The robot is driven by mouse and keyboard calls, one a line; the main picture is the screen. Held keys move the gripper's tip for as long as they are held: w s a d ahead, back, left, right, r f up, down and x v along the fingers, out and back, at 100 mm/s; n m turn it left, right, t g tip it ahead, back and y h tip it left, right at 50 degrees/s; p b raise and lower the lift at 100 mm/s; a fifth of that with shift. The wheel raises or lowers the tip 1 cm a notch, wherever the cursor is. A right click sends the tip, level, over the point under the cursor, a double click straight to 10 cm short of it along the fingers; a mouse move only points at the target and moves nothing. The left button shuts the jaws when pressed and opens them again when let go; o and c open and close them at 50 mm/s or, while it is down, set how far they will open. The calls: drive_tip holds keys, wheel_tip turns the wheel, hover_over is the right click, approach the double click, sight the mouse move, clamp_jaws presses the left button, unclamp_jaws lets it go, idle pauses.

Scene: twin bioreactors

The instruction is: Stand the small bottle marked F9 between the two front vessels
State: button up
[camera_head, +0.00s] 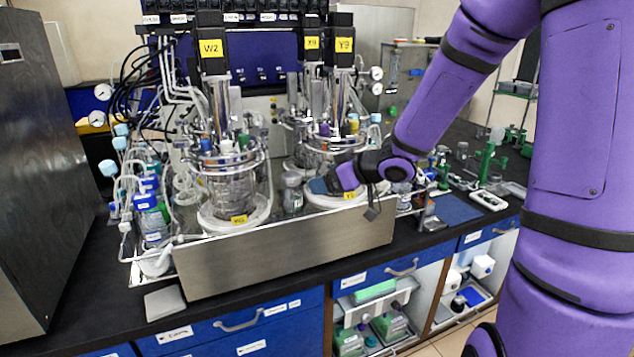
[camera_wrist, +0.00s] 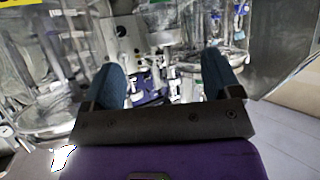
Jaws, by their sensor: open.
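The left front vessel (camera_head: 231,182) is a glass bioreactor on a white round base, under a drive marked W2. The right front vessel (camera_head: 338,150) stands under a drive with a yellow Y label, its base partly hidden by my gripper. A small grey bottle (camera_head: 292,192) stands upright between the two vessels on the steel platform; I cannot read its mark. My gripper (camera_head: 318,186) is just right of this bottle, in front of the right vessel, and looks apart from it. In the wrist view my gripper (camera_wrist: 161,68) has its two blue fingers spread, with nothing clearly held between them.
The steel platform (camera_head: 285,255) has a raised front wall. Tubes and blue-capped bottles (camera_head: 150,205) crowd its left side. A blue mat (camera_head: 455,209) and small glassware lie on the black bench at right. A grey cabinet (camera_head: 40,160) stands at far left.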

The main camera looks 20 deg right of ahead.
drive_tip(key=s+d+r+m+h, duration=0.4)
drive_tip(key=s+d+r+h, duration=0.1)
drive_tip(key=s+r+h, duration=0.5)
drive_tip(key=s+a+r+m+g+y, duration=0.1)
drive_tip(key=s+a+r+g, duration=0.1)
drive_tip(key=s, duration=0.7)
drive_tip(key=s+a+r+m+g+y, duration=0.1)
drive_tip(key=s+a+g+y, duration=0.1)
drive_tip(key=s, duration=0.8)
drive_tip(key=shift+s+r+m+g, duration=0.2)
drive_tip(key=shift+r+m+g, duration=0.2)
drive_tip(key=shift+g, duration=0.1)
